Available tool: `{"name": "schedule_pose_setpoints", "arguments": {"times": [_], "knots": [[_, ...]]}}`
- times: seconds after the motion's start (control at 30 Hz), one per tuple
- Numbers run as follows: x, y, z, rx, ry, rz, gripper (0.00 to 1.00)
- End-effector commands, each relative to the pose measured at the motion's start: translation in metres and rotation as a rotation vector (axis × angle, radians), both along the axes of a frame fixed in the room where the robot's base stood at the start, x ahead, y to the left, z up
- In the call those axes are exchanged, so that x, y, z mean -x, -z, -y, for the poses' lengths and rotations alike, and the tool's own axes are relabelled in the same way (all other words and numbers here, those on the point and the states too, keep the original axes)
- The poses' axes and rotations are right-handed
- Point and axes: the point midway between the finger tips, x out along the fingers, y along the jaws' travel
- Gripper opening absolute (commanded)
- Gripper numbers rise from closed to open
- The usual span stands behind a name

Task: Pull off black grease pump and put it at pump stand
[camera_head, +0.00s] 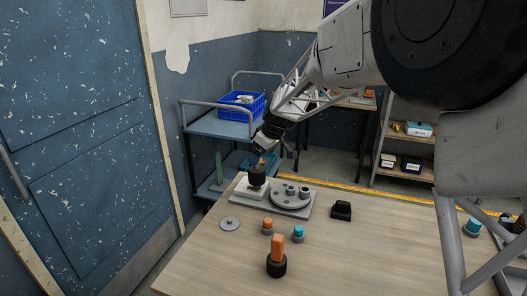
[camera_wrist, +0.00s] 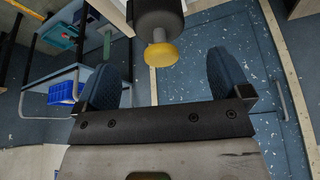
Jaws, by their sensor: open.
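A black cylinder that looks like the grease pump (camera_head: 257,178) stands upright on a pale block at the far left of the table, by a grey round fixture (camera_head: 290,196). In the wrist view, a dark cylinder (camera_wrist: 157,14) with a grey stem and yellow knob (camera_wrist: 161,54) shows at the top, apparently the same pump. My gripper (camera_head: 265,146) is just above the pump in the head view. In the wrist view my gripper (camera_wrist: 163,78) is open, with the knob between its blue fingers and no visible contact. I cannot tell which part is the pump stand.
A black block (camera_head: 341,210), a grey disc (camera_head: 230,224), small orange (camera_head: 267,226) and cyan (camera_head: 298,233) pieces and an orange-handled tool (camera_head: 277,258) stand on the table. A blue cart with a crate (camera_head: 241,104) is behind. The table's right middle is clear.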

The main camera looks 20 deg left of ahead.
Motion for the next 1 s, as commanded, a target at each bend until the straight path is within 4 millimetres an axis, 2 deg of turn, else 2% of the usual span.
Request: {"name": "schedule_pose_setpoints", "arguments": {"times": [0.5, 0.7, 1.0], "knots": [[-0.005, 0.052, -0.020, 0.001, 0.000, -0.001, 0.96], [-0.006, 0.059, -0.024, 0.000, 0.000, 0.000, 0.96], [-0.006, 0.060, -0.024, 0.000, 0.000, 0.000, 0.96]]}}
